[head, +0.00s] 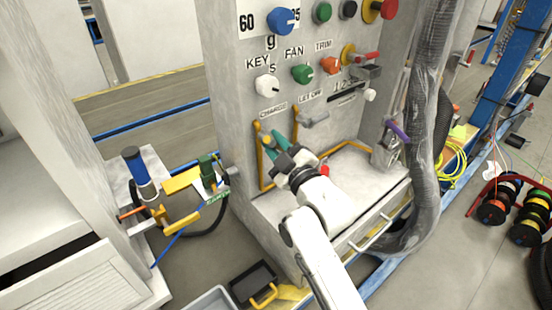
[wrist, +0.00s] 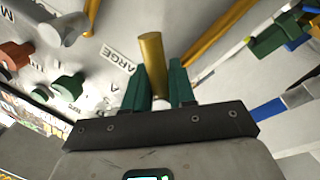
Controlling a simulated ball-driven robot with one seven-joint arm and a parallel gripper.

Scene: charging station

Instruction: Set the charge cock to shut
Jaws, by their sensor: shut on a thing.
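The charge cock's brass handle (wrist: 151,50) stands out from the grey panel beside the partly hidden CHARGE label in the wrist view. In the head view the handle (head: 266,139) is small and largely hidden at my fingertips, below the CHARGE label (head: 272,109). My gripper (head: 276,142) has green fingers, one on each side of the handle. In the wrist view my gripper (wrist: 160,82) is shut on the handle, near its end. The cock's body and its exact angle are hard to make out.
The grey LET OFF lever (head: 312,118) is close on the right. A yellow rail (head: 261,168) runs beside the handle. Knobs, including a white one (head: 266,85) and a green one (head: 302,74), sit above. A ledge (head: 270,205) lies below; a thick hose (head: 425,110) hangs right.

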